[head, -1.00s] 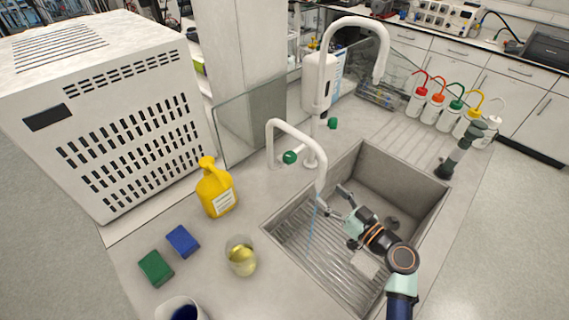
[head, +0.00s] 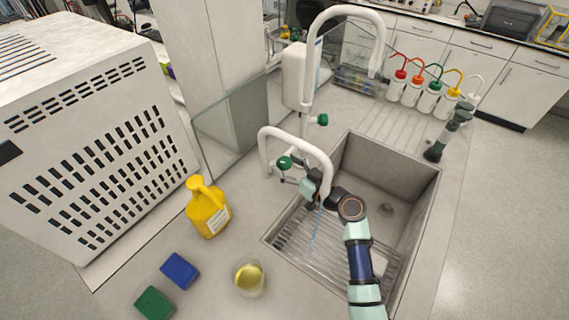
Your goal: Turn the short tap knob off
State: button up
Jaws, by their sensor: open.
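The short white tap (head: 300,137) arches over the sink's left side. Its green knob (head: 285,163) sits on the left of the tap. A thin bluish stream of water (head: 313,235) falls from the spout into the sink (head: 420,215). My gripper (head: 291,181) is open, just below and to the right of the green knob, with its fingers pointing left. The fingers are small and partly behind the tap's spout, and I cannot tell whether they touch the knob.
A taller white tap (head: 311,60) with another green knob (head: 322,120) stands behind. A yellow bottle (head: 208,208), a beaker (head: 250,278), a blue sponge (head: 180,270) and a green sponge (head: 154,303) lie left of the sink. Several wash bottles (head: 411,90) line the back right.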

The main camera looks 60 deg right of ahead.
jog(key=shift+w+d, duration=0.15)
jog(key=shift+w, duration=0.3)
jog(key=c, duration=1.2)
jog(key=shift+o, duration=0.2)
